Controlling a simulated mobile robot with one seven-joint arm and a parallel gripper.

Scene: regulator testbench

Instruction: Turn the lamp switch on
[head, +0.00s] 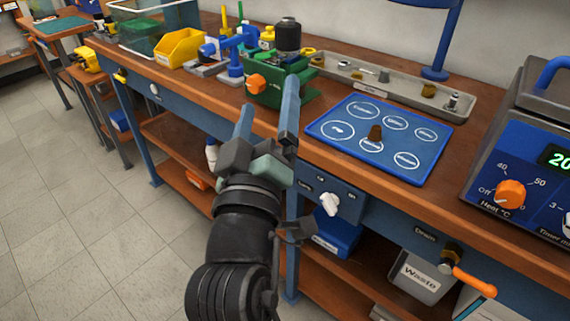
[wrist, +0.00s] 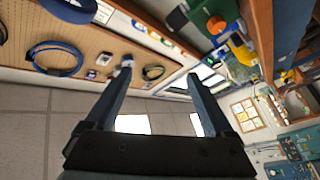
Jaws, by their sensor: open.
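A white knob (head: 329,203) sits on a blue panel (head: 346,212) on the front of the bench, with small labels around it; the left one seems to read "Lamp". Its exact setting is hard to tell. A blue post lamp (head: 439,45) stands at the back of the bench, its top cut off by the frame. My gripper (head: 267,97) is open and empty, to the left of the knob and apart from it, with its fingers pointing up the picture near the bench edge. In the wrist view my gripper (wrist: 158,72) has empty space between its fingers; the knob is not recognisable there.
A green device (head: 277,85) with an orange knob is near my fingertips. A blue mat (head: 400,165) with a brown part lies above the panel. An orange-handled valve (head: 470,281) and a blue heater unit (head: 525,180) are to the right. Floor at left is clear.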

